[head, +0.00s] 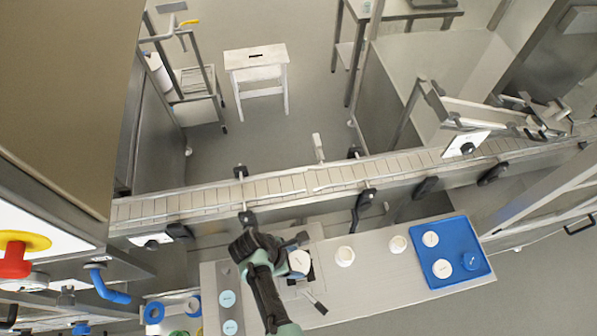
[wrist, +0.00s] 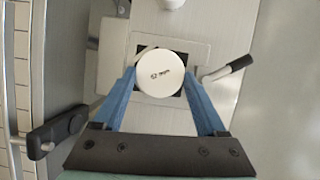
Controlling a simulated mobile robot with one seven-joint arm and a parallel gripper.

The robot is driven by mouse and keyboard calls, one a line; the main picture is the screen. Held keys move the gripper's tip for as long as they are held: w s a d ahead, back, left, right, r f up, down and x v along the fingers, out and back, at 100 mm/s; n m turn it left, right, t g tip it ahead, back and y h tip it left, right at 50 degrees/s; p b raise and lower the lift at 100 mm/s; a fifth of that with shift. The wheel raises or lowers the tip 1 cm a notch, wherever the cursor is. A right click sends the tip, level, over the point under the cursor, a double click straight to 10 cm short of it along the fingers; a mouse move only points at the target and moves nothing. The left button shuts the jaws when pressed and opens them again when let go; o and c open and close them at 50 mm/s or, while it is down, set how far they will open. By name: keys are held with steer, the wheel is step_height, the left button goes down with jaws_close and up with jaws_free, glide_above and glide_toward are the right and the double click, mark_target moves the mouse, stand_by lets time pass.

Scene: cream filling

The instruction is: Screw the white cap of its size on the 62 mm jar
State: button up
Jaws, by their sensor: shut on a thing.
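A round white cap (wrist: 160,75) with dark print that seems to read 62 mm is between the two blue fingers of my gripper (wrist: 160,88) in the wrist view. The fingers are shut on its sides. The cap also shows in the head view (head: 300,262), beside my dark gripper. Below it is a pale plate fixture (wrist: 113,70) with a black square centre and a black-handled lever (wrist: 238,64). The 62 mm jar cannot be made out; anything straight under the cap is hidden, so I cannot tell whether the cap touches a jar.
White jars or pots (head: 345,256) (head: 398,244) stand right of the fixture on the bench (head: 375,285). A blue tray (head: 455,228) holds white lids and a blue one (head: 471,262). Pale blue discs (head: 227,298) lie at left. A conveyor (head: 290,184) runs behind the bench.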

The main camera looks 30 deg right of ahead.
steer(key=shift+w+m+g+y+b, duration=0.15)
steer(key=shift+m+g+b, duration=0.15)
steer(key=shift+m, duration=0.55)
steer(key=shift+m+g+y+b, duration=0.15)
steer(key=shift+m+g+b, duration=0.15)
steer(key=shift+m, duration=0.55)
steer(key=shift+d+f, duration=0.1)
steer(key=m+b, duration=0.1)
steer(key=m, duration=0.1)
steer(key=shift+w+d+m+g+y+b, duration=0.1)
steer(key=shift+w+m+g+y+b, duration=0.05)
steer(key=shift+m+g+y+b, duration=0.45)
steer(key=shift+m+g+b, duration=0.2)
steer(key=shift+m, duration=1)
steer(key=o, duration=1.2)
